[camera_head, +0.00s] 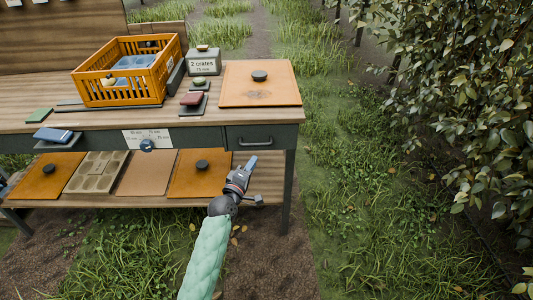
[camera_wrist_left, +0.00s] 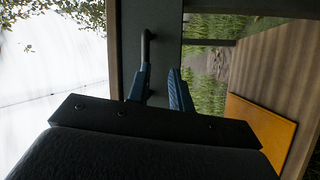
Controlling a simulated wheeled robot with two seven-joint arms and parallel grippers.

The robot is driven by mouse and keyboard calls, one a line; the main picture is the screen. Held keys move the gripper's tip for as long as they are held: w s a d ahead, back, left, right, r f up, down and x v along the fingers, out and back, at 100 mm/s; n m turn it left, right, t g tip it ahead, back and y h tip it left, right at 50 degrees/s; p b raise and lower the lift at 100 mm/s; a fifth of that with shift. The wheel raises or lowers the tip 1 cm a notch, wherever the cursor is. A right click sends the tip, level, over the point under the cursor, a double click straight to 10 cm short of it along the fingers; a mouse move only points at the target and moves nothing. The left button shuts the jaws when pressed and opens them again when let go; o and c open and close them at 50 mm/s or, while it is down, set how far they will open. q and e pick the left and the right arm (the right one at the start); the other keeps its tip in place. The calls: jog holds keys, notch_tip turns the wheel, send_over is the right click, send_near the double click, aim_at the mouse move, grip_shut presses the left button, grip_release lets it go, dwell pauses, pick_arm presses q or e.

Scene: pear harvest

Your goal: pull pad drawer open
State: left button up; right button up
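The pad drawer (camera_head: 284,131) is a dark grey front under the right end of the bench top, and it looks shut. Its dark bar handle (camera_head: 256,143) also shows in the left wrist view (camera_wrist_left: 148,46). My left gripper (camera_head: 247,170) is just below and in front of the drawer. In the left wrist view its two blue fingers (camera_wrist_left: 160,88) are apart with nothing between them. One finger overlaps the lower part of the handle; I cannot tell whether it touches. My right gripper is not in view.
An orange crate (camera_head: 120,100), a "2 crates" box (camera_head: 204,65) and an orange board (camera_head: 234,90) stand on the bench. Boards and a moulded tray (camera_head: 97,171) lie on the lower shelf. A bench leg (camera_head: 289,190) stands right of my gripper. Grass and leafy trees (camera_head: 470,90) are at the right.

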aim_at(255, 144)
pick_arm(q)
jog(key=shift+w+d+r+n+t+y, duration=0.2)
jog(key=shift+w+r+n, duration=0.3)
jog(key=shift+w, duration=0.75)
jog(key=shift+w+d+r+n+t+y, duration=0.1)
jog(key=shift+w+d+r+n+t, duration=0.35)
jog(key=shift+w, duration=0.85)
jog(key=shift+w+d+r+n+t+y, duration=0.15)
jog(key=shift+w+r+n, duration=0.35)
jog(key=shift+w, duration=0.75)
grip_shut()
